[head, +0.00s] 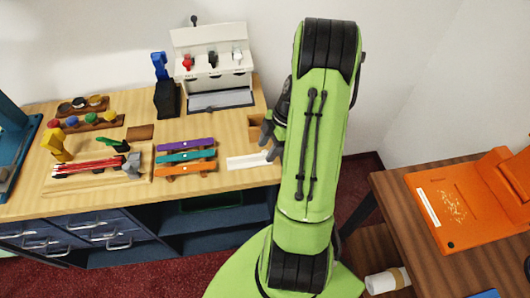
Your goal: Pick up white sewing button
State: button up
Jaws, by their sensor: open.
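I cannot clearly make out a white sewing button in the head view; it may be too small or hidden. My gripper (269,143) is open, its grey fingers showing left of my green arm, over the right end of the wooden counter (215,185). It looks empty. A small wooden block or box (256,127) is just beside the fingers, partly hidden. A flat white strip (248,161) lies on the counter just left of and below the fingers. A rack of small round pieces (82,104) stands at the far left; their exact kind is unclear.
A white stand (211,60) with red, black and white pieces is at the back. Purple, teal and orange bars (186,157) lie mid-counter. A tray (135,177) holds red sticks. A table with an orange case (470,205) is right, a white roll (388,281) below.

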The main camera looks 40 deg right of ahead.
jog(key=shift+f, duration=0.15)
jog(key=shift+c, duration=0.5)
grip_shut()
notch_tip(320, 180, up, 11)
jog(key=p, duration=0.2)
jog(key=shift+f, duration=0.2)
